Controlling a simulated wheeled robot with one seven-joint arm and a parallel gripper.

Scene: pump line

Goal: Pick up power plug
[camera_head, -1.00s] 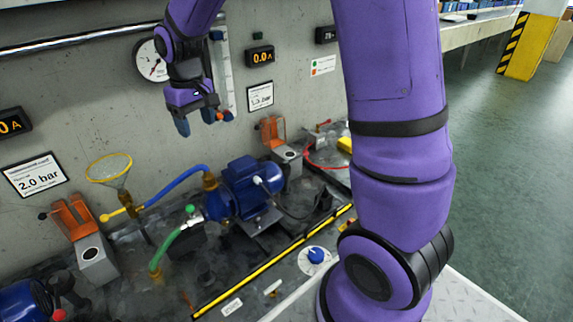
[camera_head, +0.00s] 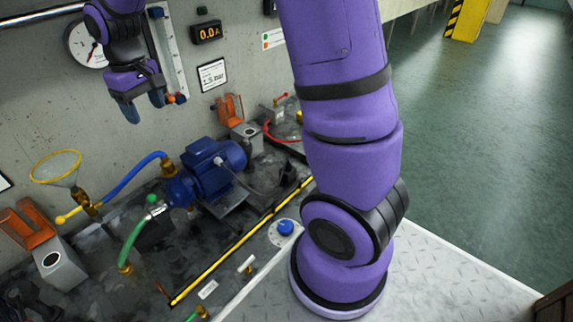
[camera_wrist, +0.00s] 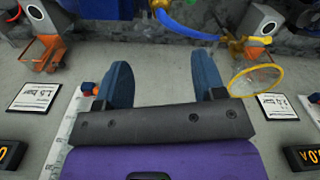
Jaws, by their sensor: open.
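No power plug stands out clearly. A thin dark cable (camera_head: 238,180) runs from the blue motor (camera_head: 214,167) toward the yellow strip, and its far end is lost against dark surfaces. My gripper (camera_head: 141,104) is open and empty, in front of the wall and above and left of the motor. In the wrist view, my gripper (camera_wrist: 162,70) shows two blue fingers apart with nothing between them. Two grey boxes with raised orange flaps and dark round openings stand along the bench, the near box (camera_head: 60,268) at lower left and the far box (camera_head: 246,135) behind the motor.
A yellow-rimmed funnel (camera_head: 56,167) stands left of the blue hose (camera_head: 127,178). A green hose (camera_head: 134,243) rises from the bench. A gauge (camera_head: 82,45) and a clear tube scale (camera_head: 170,55) are on the wall near my gripper. Open green floor (camera_head: 480,150) lies right.

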